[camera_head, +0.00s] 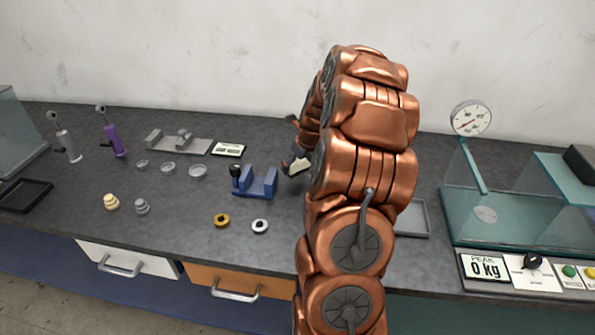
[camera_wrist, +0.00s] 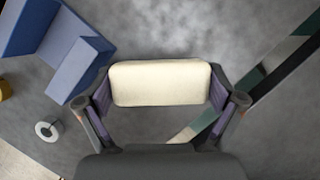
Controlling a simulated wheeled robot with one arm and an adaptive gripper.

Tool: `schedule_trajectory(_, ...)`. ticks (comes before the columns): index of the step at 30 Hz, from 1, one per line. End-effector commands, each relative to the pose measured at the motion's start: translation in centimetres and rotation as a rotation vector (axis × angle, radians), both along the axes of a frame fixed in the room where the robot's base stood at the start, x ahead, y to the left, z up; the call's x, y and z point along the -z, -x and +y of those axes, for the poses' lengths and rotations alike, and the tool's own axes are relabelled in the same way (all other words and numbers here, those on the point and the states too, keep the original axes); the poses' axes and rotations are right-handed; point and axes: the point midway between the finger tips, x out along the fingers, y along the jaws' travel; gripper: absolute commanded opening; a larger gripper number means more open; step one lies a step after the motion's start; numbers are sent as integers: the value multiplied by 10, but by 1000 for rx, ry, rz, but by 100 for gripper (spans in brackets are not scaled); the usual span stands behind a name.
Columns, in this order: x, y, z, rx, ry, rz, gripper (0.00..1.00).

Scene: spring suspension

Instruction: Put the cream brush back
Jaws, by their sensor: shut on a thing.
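The cream brush (camera_wrist: 160,83) is a pale rounded block lying crosswise between my fingers in the wrist view. My gripper (camera_wrist: 160,90) is shut on it, one finger at each end. In the head view my gripper (camera_head: 291,160) is partly hidden behind my copper arm, just right of the blue clamp block. Only a small pale part of the brush (camera_head: 300,167) shows there. I cannot tell whether the brush touches the bench.
The blue clamp block (camera_head: 258,184) stands close left of my gripper. A yellow ring (camera_head: 221,220) and a white ring (camera_head: 260,226) lie in front of it. A grey tray (camera_head: 417,229) and a teal-framed test rig (camera_head: 462,232) stand to the right.

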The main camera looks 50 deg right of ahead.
Motion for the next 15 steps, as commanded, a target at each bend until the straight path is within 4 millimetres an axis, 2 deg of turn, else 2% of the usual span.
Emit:
schedule_trajectory(9, 31, 0, 1, 1, -3, 1, 60)
schedule_trajectory(15, 32, 0, 0, 1, 0, -1, 60)
